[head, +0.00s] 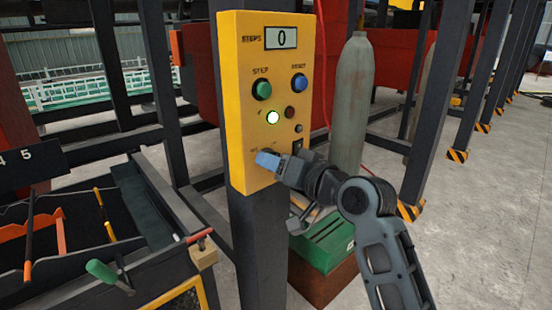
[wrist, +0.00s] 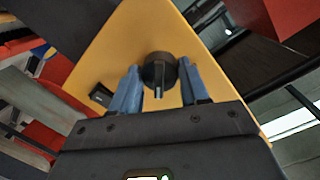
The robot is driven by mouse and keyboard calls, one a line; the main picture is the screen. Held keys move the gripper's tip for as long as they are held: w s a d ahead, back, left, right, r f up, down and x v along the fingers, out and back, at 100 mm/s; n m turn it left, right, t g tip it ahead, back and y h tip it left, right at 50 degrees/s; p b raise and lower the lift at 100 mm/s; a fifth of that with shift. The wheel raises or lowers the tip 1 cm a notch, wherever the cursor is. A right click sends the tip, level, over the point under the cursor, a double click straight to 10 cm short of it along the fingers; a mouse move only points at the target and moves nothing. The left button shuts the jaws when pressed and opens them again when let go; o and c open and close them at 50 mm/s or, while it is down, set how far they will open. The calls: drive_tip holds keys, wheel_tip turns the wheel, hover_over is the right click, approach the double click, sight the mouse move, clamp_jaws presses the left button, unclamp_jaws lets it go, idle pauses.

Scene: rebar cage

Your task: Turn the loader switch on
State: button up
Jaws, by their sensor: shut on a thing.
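The yellow control panel (head: 240,110) is mounted on a dark post. My gripper (head: 268,160) is at the panel's lower part, its blue fingers against the face. In the wrist view, a round black knob (wrist: 160,68) with a raised bar stands on the yellow face (wrist: 150,25), between the two blue fingers of my gripper (wrist: 160,88). The gripper is shut on this knob, which looks like the loader switch. In the head view, the fingers hide the knob, and its label is too small to read.
The panel also has a "0" display (head: 282,38), a green STEP button (head: 262,89), a blue RESET button (head: 299,83), a bright lamp (head: 272,117) and a dark red lamp (head: 290,112). A grey cylinder (head: 352,100) stands close behind my arm. Open floor lies right.

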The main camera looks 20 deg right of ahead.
idle(0.4)
drive_tip(key=o, duration=1.1)
drive_tip(key=shift+c, duration=0.2)
drive_tip(key=b+v, duration=0.1)
drive_tip(key=v, duration=0.6)
drive_tip(key=shift+s, duration=0.4)
drive_tip(key=shift+d, duration=0.1)
